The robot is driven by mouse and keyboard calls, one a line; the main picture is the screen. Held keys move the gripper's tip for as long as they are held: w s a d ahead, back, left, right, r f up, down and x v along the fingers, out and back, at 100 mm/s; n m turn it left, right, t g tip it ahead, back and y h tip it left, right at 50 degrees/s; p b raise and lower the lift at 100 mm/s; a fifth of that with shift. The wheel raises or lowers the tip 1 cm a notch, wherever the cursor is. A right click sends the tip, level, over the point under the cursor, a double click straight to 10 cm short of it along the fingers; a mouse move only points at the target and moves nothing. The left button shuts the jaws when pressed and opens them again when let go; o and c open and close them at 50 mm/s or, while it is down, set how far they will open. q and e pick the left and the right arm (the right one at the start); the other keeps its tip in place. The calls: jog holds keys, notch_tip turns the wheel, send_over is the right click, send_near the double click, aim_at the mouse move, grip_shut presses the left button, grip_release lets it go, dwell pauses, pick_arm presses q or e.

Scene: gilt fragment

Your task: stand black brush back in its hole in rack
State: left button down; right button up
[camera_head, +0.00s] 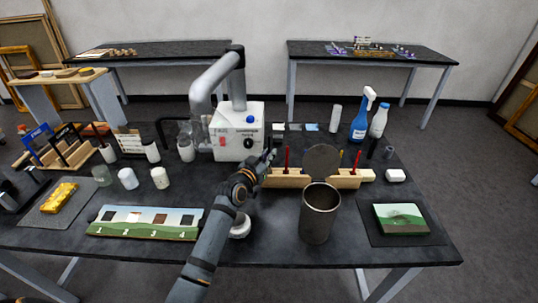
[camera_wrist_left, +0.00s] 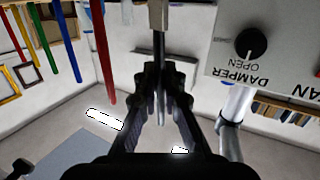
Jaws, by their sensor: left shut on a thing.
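The black brush (camera_wrist_left: 159,48) is a thin dark rod with a pale block-like part at the top of the left wrist view. My left gripper (camera_wrist_left: 161,85) is shut around it, and the fingers hide part of it. In the head view my left gripper (camera_head: 267,161) is at the left end of the wooden rack (camera_head: 345,179). The brush is too small there to tell apart. The rack holds upright brushes, one a red brush (camera_head: 287,158). Its holes cannot be made out. My right gripper is not in view.
A metal can (camera_head: 317,215) stands in front of the rack, and a dark round disc (camera_head: 322,158) rises behind it. A white fume unit (camera_head: 238,135) stands behind my gripper. A blue spray bottle (camera_head: 361,118) is at back right. A painted strip (camera_head: 145,222) lies left of my arm.

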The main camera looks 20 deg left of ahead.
pick_arm(q)
jog(key=c, duration=1.5)
grip_release()
jog(key=shift+o, duration=0.6)
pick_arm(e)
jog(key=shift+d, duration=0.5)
pick_arm(q)
jog(key=s+a+r, duration=0.1)
jog(key=s+a, duration=0.1)
jog(key=s, duration=0.9)
jog(key=shift+s+r, duration=0.15)
jog(key=shift+s, duration=0.25)
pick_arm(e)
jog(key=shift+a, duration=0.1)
